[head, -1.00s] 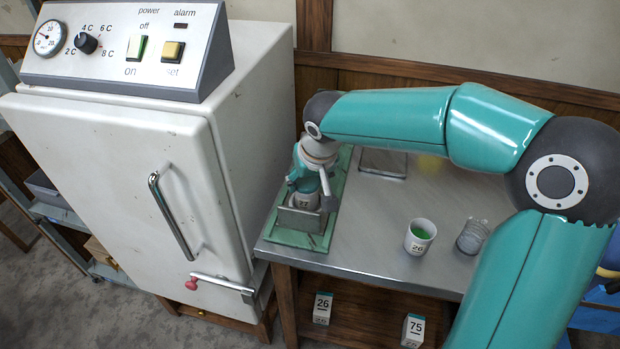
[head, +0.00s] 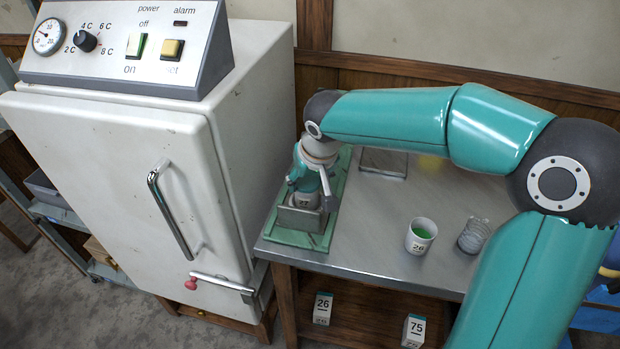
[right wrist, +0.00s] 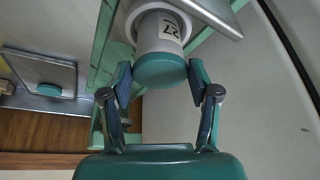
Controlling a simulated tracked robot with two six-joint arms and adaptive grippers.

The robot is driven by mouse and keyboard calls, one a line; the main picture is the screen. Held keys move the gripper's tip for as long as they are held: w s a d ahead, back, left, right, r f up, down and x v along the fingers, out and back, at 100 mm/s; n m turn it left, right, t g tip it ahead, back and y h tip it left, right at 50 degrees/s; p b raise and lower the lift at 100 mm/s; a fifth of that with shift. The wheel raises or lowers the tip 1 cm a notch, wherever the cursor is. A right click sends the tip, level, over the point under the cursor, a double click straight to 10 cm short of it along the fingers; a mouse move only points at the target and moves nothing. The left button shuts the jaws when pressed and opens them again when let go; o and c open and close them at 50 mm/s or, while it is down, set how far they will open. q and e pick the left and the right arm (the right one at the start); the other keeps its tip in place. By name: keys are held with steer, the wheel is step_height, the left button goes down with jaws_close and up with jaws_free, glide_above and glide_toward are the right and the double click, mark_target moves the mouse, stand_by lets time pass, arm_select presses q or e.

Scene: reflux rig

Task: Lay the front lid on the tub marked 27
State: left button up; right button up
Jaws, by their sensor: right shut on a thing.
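The white tub marked 27 (head: 305,201) stands on the green base (head: 297,238), behind a metal plate. In the right wrist view the tub (right wrist: 158,38) shows its label and a teal lid (right wrist: 160,72) covers its end nearest the camera. My right gripper (head: 308,180) is directly over the tub. Its fingers (right wrist: 163,80) are shut on the lid's edges from both sides. The lid is in line with the tub's mouth; I cannot tell whether it touches the rim. My left gripper is not in view.
A tub marked 26 (head: 420,237) with green contents and a clear ribbed vessel (head: 473,237) stand to the right. A metal tray (head: 384,163) lies behind; the wrist view shows another teal disc (right wrist: 49,90) there. The white cabinet (head: 110,180) stands close on the left.

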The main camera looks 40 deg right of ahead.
steer(key=o, duration=0.9)
steer(key=shift+c, duration=0.2)
steer(key=shift+o, duration=1)
steer(key=shift+r, duration=0.15)
steer(key=shift+r+p, duration=3)
steer(key=shift+r, duration=0.9)
